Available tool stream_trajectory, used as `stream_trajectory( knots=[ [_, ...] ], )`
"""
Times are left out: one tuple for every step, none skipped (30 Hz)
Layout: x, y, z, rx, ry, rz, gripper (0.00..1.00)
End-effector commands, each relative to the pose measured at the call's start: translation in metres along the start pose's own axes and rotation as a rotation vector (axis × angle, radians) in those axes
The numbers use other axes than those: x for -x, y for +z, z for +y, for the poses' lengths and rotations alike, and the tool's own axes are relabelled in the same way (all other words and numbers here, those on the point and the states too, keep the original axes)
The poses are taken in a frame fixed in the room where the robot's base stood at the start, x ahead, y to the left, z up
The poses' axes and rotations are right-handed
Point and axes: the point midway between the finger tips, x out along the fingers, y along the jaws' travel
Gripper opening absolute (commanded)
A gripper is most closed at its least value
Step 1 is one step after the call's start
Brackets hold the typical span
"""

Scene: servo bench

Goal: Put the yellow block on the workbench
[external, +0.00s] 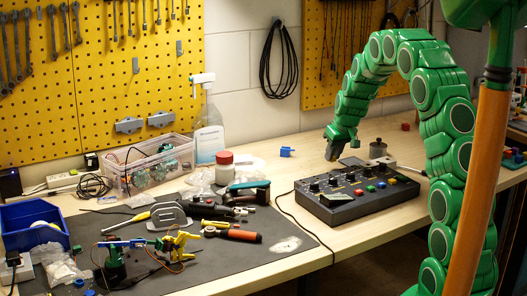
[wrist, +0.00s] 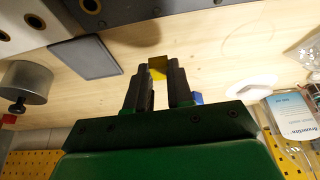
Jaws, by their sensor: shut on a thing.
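My gripper (external: 331,152) hangs low over the back of the wooden workbench (external: 309,162), behind the control box. In the wrist view my gripper (wrist: 159,85) is shut on a small yellow block (wrist: 158,65), which shows between the dark fingertips. The bare wood of the workbench (wrist: 205,50) lies beyond the block. I cannot tell whether the block touches the wood. I cannot make out the block in the external view.
The control box (external: 355,195) stands in front of my gripper. A dark flat plate (wrist: 83,53) and a metal cylinder (wrist: 25,82) are nearby. A blue piece (external: 286,151) lies left of my gripper. The dark mat (external: 215,262) at left holds tools.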

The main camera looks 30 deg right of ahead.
Motion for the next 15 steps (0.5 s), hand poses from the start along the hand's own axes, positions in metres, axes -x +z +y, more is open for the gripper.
stream_trajectory(
  knots=[
    [-0.002, -0.001, 0.0, 0.0, 0.0, 0.0, 0.0],
    [-0.004, -0.001, 0.001, 0.0, 0.0, -0.001, 0.0],
    [-0.007, -0.002, 0.001, 0.0, 0.0, -0.001, 0.0],
    [-0.01, 0.0, 0.001, 0.0, 0.0, -0.001, 0.0],
    [-0.014, 0.002, 0.001, 0.0, 0.0, -0.001, 0.0],
    [-0.019, 0.004, 0.001, 0.001, 0.001, 0.0, 0.0],
    [-0.023, 0.005, 0.001, 0.001, 0.001, 0.0, 0.0],
    [-0.027, 0.006, 0.001, 0.0, 0.0, 0.0, 0.0],
    [-0.03, 0.008, 0.001, 0.0, 0.0, 0.0, 0.0],
    [-0.032, 0.009, 0.001, 0.0, 0.0, 0.0, 0.0],
    [-0.033, 0.009, 0.001, 0.0, 0.0, 0.0, 0.0],
    [-0.034, 0.009, 0.001, 0.0, 0.0, 0.001, 0.0],
    [-0.034, 0.009, 0.001, 0.001, 0.0, 0.001, 0.0],
    [-0.034, 0.009, 0.001, 0.001, 0.0, 0.001, 0.0],
    [-0.034, 0.009, 0.001, 0.001, 0.0, 0.001, 0.0]
  ],
)
